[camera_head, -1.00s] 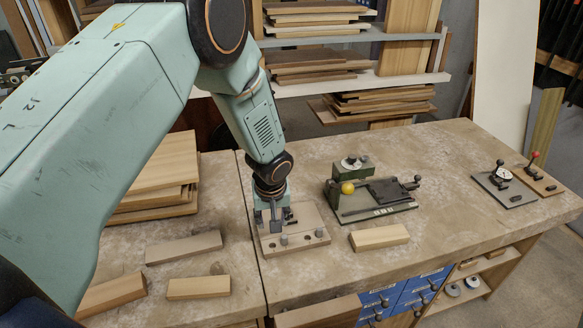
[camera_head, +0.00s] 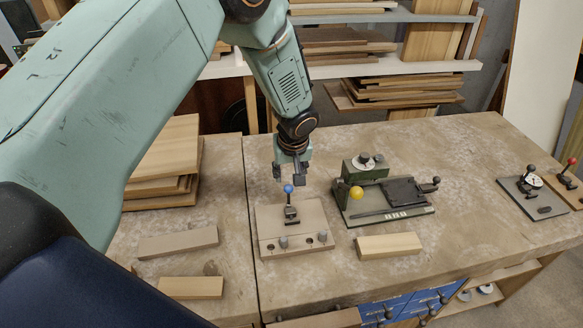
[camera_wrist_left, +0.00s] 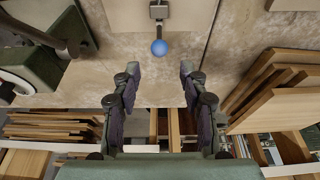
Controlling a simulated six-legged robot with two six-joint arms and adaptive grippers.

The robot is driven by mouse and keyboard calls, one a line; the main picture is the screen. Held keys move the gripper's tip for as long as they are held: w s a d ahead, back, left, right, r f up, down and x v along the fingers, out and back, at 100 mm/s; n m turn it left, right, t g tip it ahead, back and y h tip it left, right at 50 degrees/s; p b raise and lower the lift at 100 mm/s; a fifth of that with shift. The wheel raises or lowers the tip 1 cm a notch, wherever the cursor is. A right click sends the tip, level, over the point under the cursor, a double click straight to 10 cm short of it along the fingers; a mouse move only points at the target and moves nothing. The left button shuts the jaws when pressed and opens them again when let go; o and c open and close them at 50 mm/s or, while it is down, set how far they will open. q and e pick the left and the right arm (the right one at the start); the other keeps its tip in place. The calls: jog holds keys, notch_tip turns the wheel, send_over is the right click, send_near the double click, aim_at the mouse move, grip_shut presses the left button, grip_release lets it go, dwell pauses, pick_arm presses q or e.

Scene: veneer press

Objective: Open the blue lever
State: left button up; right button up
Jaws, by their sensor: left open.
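The blue lever (camera_head: 289,190) stands upright on a small dark clamp, which is mounted on a pale board (camera_head: 268,217) on the bench. Its blue ball knob tops a dark stem. In the left wrist view the blue knob (camera_wrist_left: 159,47) lies ahead of and between the fingers, apart from both. My left gripper (camera_head: 289,177) is open and empty, just behind and above the knob in the head view; its two fingers (camera_wrist_left: 154,82) are spread in the wrist view. My right gripper is not in view.
A green fixture with a yellow ball (camera_head: 356,193) stands right of the board. Wood blocks (camera_head: 389,246) lie in front and to the left. Levers with black (camera_head: 531,169) and red (camera_head: 572,161) knobs stand at far right. Stacked boards (camera_head: 160,170) lie at left.

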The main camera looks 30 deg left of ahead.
aim_at(289, 187)
pick_arm(q)
jog(key=b+x, duration=0.3)
jog(key=x, duration=0.3)
jog(key=shift+f, duration=0.15)
jog(key=shift+a+f+b, duration=0.2)
jog(key=shift+f+b, duration=0.1)
jog(key=shift+b, duration=0.2)
jog(key=shift+f, duration=0.15)
jog(key=shift+d+b, duration=0.25)
jog(key=shift+b, duration=0.05)
jog(key=shift+w+a+f, duration=0.15)
jog(key=shift+w+a, duration=0.05)
jog(key=shift+c, duration=0.7)
jog(key=shift+s+d, duration=0.1)
jog(key=shift+d, duration=0.05)
jog(key=c, duration=0.5)
grip_shut()
